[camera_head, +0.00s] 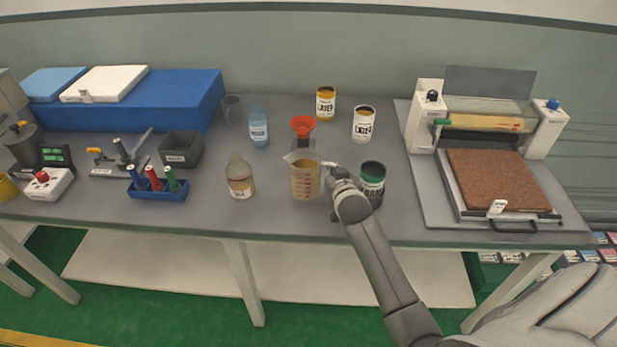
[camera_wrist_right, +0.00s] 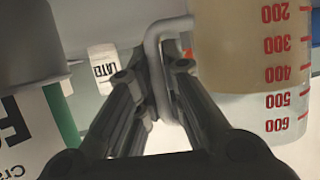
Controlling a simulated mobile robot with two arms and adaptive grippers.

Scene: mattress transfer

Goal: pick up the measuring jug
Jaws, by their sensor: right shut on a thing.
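The measuring jug (camera_head: 305,181) is clear with red markings and holds a yellowish-brown liquid. It stands upright near the front of the grey table (camera_head: 275,217); I cannot tell whether its base touches the tabletop. My right gripper (camera_head: 338,174) is to its right, with its fingers shut on the jug's handle. In the right wrist view the jug (camera_wrist_right: 270,75) fills the right side, and its pale handle (camera_wrist_right: 155,45) lies between the fingertips of my right gripper (camera_wrist_right: 157,78). My left gripper is not in view.
A dark can with a green band (camera_head: 372,184) is close to the right of my gripper. A glass bottle (camera_head: 240,178) stands left of the jug. An orange funnel (camera_head: 303,127) and two latex cans (camera_head: 363,125) are behind. A press (camera_head: 490,165) fills the right.

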